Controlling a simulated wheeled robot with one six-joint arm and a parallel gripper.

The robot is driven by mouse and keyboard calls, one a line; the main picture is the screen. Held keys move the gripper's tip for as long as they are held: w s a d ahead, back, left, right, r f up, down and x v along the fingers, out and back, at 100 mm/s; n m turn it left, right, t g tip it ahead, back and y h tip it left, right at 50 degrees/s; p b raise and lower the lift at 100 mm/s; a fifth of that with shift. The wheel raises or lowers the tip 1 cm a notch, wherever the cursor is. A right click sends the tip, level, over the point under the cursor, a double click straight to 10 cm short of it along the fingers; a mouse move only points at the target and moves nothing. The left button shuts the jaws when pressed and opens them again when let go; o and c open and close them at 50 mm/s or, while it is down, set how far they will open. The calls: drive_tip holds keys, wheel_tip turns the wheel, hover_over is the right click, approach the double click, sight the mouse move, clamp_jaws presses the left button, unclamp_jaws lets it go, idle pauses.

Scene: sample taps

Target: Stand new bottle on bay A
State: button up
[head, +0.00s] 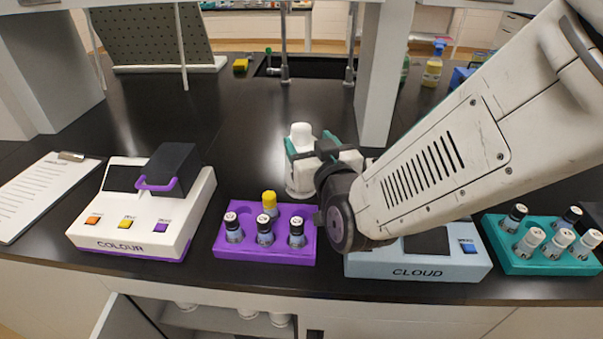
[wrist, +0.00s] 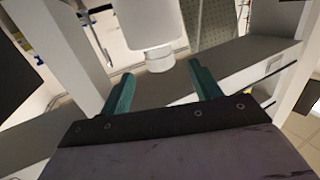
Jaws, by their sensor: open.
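A white bottle (head: 301,176) with a white cap stands upright on the black counter, behind the purple rack. My gripper (head: 309,146) is open, with teal fingers near the bottle's upper part. In the wrist view the bottle (wrist: 145,20) shows just ahead of the gap of my gripper (wrist: 159,80), its neck towards the jaws. I see no contact between the fingers and the bottle. My arm hides part of the counter on the right. No marking that reads bay A can be made out.
A purple rack (head: 225,249) with several small bottles stands in front, beside a COLOUR machine (head: 85,229). A CLOUD machine (head: 365,266) sits partly under my arm. A teal rack (head: 512,265) is at far right. A white post (head: 380,90) rises behind my gripper.

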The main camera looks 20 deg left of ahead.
sight(299, 126)
drive_tip(key=x, duration=0.7)
drive_tip(key=shift+w+a, duration=0.2)
drive_tip(key=shift+w, duration=0.1)
clamp_jaws()
